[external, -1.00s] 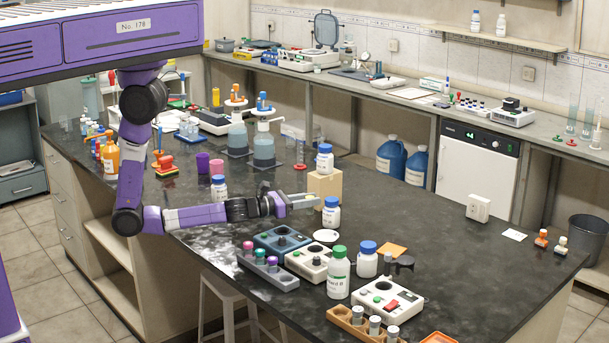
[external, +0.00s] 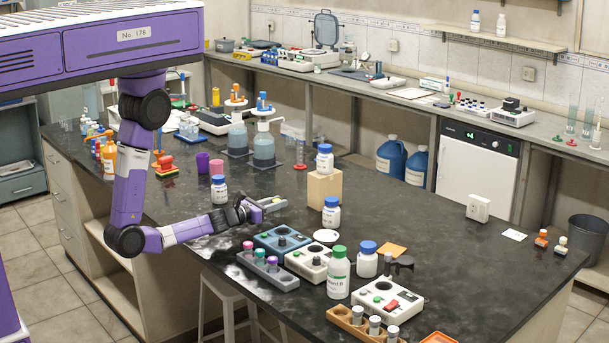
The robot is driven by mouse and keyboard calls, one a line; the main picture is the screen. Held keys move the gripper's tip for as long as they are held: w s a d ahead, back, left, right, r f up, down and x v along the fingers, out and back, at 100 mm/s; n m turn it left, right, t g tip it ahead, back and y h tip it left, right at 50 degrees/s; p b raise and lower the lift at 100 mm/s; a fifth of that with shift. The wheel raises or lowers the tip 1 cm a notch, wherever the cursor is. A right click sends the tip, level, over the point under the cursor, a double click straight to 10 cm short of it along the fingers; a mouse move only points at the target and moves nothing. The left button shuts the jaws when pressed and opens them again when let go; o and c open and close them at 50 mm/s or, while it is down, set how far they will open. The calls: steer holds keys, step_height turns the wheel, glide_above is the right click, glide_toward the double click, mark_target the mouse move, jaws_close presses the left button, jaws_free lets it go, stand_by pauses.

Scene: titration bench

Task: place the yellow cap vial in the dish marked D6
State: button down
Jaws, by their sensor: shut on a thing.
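My gripper (external: 272,203) is low over the near part of the black bench, behind the blue-grey device. Its fingers point right. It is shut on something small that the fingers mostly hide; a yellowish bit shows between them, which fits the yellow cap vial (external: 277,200). A small round white dish (external: 326,236) lies on the bench to the right of the gripper, beside the blue-grey device. No mark on it can be read, so I cannot tell which dish is D6.
A blue-grey device (external: 282,241) and a rack of coloured-cap vials (external: 268,268) lie just in front of the gripper. A blue-capped bottle (external: 331,214) and a cardboard-coloured block (external: 324,188) stand to its right. Another blue-capped bottle (external: 219,189) stands close behind the arm.

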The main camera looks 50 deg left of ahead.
steer(key=shift+s+a+f+n+y, duration=0.15)
steer(key=shift+a+f+y, duration=0.1)
steer(key=shift+a, duration=0.3)
steer(key=shift+a+f+n+y, duration=0.15)
steer(key=shift+a+y, duration=0.1)
steer(key=shift+a, duration=0.25)
steer(key=shift+r, duration=0.1)
